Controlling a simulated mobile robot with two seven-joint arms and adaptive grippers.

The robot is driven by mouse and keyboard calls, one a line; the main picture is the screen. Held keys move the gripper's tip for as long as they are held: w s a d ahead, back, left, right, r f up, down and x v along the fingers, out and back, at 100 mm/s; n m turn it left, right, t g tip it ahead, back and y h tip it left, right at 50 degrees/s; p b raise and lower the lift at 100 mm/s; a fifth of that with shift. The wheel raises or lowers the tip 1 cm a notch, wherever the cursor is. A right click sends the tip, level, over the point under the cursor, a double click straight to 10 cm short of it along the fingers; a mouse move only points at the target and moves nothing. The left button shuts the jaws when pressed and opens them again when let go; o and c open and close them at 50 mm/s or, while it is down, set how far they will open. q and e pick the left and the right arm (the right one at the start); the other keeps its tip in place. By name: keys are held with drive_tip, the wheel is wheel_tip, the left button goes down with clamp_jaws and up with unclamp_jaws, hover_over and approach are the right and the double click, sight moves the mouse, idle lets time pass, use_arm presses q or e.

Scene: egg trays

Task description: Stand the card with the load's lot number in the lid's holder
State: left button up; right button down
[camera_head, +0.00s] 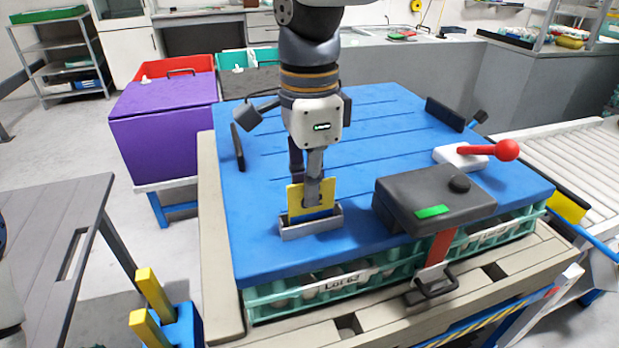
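The yellow card (294,200), with a blue band low on it, stands nearly upright at the grey holder (311,229) on the blue lid (255,245). Its lower edge is hidden behind the holder's front wall, so I cannot tell whether it rests on the bottom. My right gripper (312,190) points down over the holder. It is shut on the card, one finger in front and the other mostly behind. The finger hides part of the card's face, and I cannot read its number. A label (341,283) on the load's front reads "Lot 62". My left gripper is out of view.
A dark box with a green light (432,212) stands close right of the holder. A red-knobbed lever (508,150) is farther right. Green egg trays (390,272) show below the lid. A purple bin (165,125) stands left, and yellow posts (153,290) rise at front left.

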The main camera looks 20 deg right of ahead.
drive_tip(key=shift+f, duration=0.2)
drive_tip(key=c, duration=1.7)
unclamp_jaws()
